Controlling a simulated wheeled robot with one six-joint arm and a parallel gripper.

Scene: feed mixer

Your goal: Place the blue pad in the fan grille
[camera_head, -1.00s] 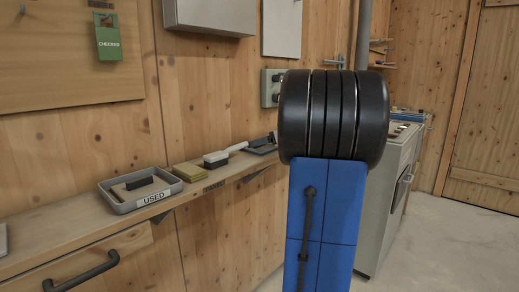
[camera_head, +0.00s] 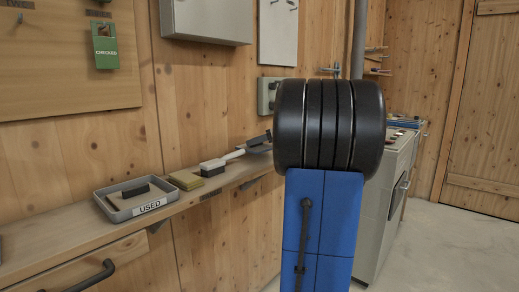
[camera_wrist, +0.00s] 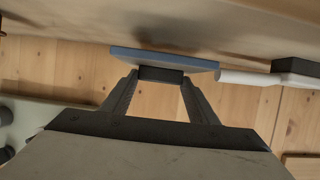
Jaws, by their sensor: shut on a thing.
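In the wrist view my gripper (camera_wrist: 161,76) is shut on the black grip of the blue pad (camera_wrist: 165,60). The pad's thin blue edge spans across and beyond both fingertips, close to a wooden surface. In the head view my arm hides the gripper, and only a dark flat piece (camera_head: 258,141) shows at the arm's left edge, above the shelf end. I cannot make out the fan grille in either view.
A wooden shelf (camera_head: 60,243) runs along the wall. It holds a grey tray marked USED (camera_head: 150,207) with a black-gripped pad inside, a yellowish pad (camera_head: 186,180) and a white-handled brush (camera_head: 213,168). A grey machine (camera_head: 378,205) stands right of my arm.

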